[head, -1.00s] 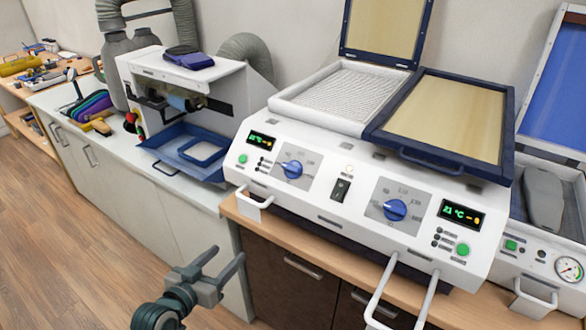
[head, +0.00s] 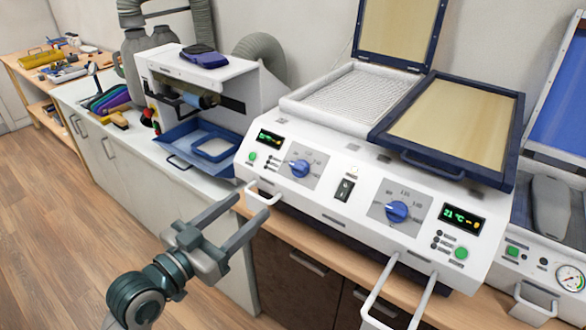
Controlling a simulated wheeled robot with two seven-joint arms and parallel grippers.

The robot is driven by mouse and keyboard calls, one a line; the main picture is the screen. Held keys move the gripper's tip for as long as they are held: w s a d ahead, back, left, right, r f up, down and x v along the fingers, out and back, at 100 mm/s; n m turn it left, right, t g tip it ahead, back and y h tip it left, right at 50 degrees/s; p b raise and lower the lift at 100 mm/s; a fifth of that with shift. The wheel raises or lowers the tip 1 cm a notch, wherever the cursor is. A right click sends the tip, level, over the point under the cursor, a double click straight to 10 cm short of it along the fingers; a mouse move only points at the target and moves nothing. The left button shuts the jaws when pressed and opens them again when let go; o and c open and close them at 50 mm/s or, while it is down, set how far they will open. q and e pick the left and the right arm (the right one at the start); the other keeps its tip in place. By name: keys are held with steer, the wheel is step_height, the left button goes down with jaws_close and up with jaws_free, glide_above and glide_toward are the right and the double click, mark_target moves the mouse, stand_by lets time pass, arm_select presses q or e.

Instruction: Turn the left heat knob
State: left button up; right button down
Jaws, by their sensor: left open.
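The left heat knob (head: 300,168) is blue and round, on a grey dial plate at the left of the white heating machine's (head: 335,218) sloped front panel. A second blue knob (head: 396,211) sits on the right dial plate. My left gripper (head: 252,213) is open and empty. It is in front of the machine's lower left corner, below and left of the left knob, with its fingers pointing up and right toward the panel. It appears apart from the knob. My right gripper is not in view.
A white handle (head: 263,193) juts from the machine's lower left front, close to my left gripper's fingers. A black rocker switch (head: 344,189) sits between the knobs. A blue tray (head: 185,160) lies left of the machine.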

mark_target(296, 167)
arm_select(q)
steer(key=p+x, duration=0.5)
steer(key=x, duration=1)
steer(key=shift+w+d, duration=0.15)
steer(key=shift+w, duration=0.05)
steer(key=shift+w+d+f+p, duration=0.1)
steer(key=shift+w+d+p, duration=0.2)
steer(key=shift+w+d, duration=0.25)
steer(key=shift+a, duration=0.1)
steer(key=c, duration=1.1)
